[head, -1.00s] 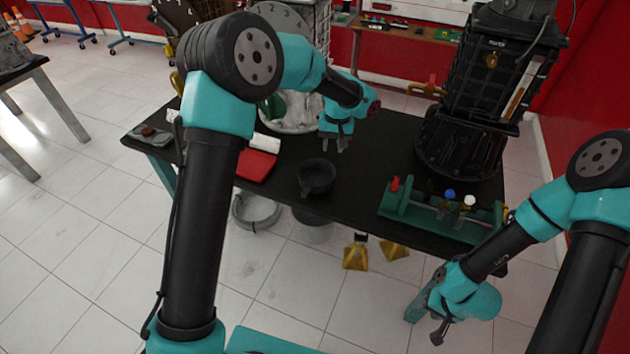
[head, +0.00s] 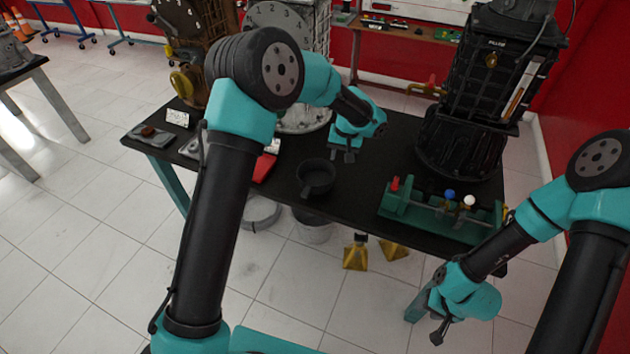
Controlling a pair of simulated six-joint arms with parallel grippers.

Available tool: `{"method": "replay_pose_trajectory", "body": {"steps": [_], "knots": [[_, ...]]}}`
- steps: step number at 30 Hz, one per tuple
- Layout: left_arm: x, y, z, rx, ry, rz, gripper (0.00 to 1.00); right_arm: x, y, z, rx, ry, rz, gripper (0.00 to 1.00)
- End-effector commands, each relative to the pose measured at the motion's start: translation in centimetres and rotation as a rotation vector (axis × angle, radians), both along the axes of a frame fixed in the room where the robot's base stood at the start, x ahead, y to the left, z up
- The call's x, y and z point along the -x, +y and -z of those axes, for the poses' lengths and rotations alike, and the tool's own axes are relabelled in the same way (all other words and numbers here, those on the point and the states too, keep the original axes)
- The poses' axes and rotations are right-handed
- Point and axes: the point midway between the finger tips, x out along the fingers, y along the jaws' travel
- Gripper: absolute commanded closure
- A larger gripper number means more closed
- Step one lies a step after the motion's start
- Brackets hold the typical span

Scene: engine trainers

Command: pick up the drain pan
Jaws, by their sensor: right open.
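The drain pan (head: 315,179), a small round black pan, sits on the black table top near its front edge. My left gripper (head: 342,157) points down behind and slightly right of the pan, apart from it. Its two fingers show a gap with nothing between them. My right gripper (head: 438,337) hangs low in front of the table, well away from the pan, open and empty.
A green fixture with red, blue and white knobs (head: 440,211) stands right of the pan. A tall black engine unit (head: 480,110) stands behind it. A red item (head: 264,168) lies left of the pan, partly behind my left arm.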

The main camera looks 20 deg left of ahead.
Motion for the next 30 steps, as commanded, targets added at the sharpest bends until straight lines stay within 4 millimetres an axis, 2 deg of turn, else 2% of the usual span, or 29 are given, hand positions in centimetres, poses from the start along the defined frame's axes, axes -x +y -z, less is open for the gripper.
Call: {"method": "replay_pose_trajectory", "body": {"steps": [6, 10, 14, 24, 30], "knots": [[0.1, 0.5, 3.8, -0.001, 0.003, 0.001, 0.64, 0.0, 0.0, 0.0, 0.000, 0.000, 0.000, 0.57], [0.1, 0.7, 5.4, -0.001, 0.002, 0.001, 0.64, 0.0, 0.0, 0.0, 0.000, 0.000, 0.000, 0.57], [0.1, 0.8, 6.1, 0.000, 0.000, 0.001, 0.64, 0.0, 0.0, 0.0, 0.000, 0.000, 0.000, 0.57], [0.1, 0.8, 6.2, 0.000, 0.000, 0.000, 0.64, 0.0, 0.0, 0.0, 0.000, 0.000, 0.000, 0.57], [0.6, 1.3, 8.2, -0.001, 0.002, 0.001, 0.64, 0.0, 0.0, 0.0, 0.000, 0.000, 0.000, 0.57]]}}
